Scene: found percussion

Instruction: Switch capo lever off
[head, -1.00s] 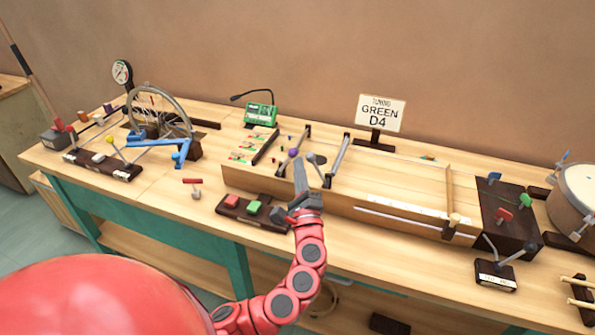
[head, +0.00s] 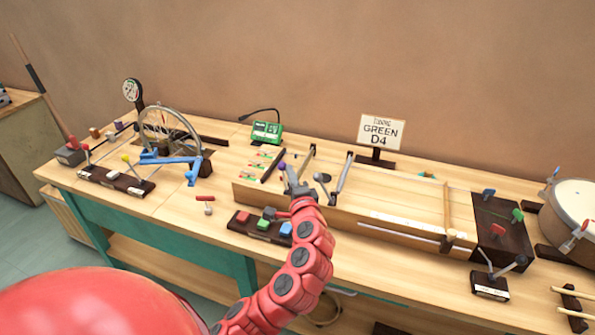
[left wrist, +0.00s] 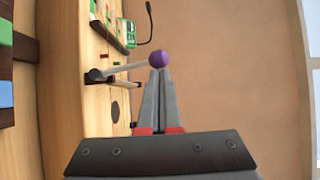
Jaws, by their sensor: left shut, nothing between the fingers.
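A lever with a purple knob (head: 282,166) stands on the long wooden string board (head: 400,205); I cannot read a label naming it the capo lever. My left gripper (head: 290,174) is shut and empty, its fingertips just right of the knob. In the left wrist view the purple knob (left wrist: 160,59) is at the tips of my closed left fingers (left wrist: 160,76), touching or nearly so. The lever's pale rod runs left to a dark pivot (left wrist: 95,75). My right gripper is not in view.
A dark round-headed piece (head: 322,178) and metal bars (head: 343,177) stand right of my gripper. A button box (head: 250,225) lies in front, partly below my arm. A spoked wheel (head: 168,135) is at left and a green device (head: 267,132) behind.

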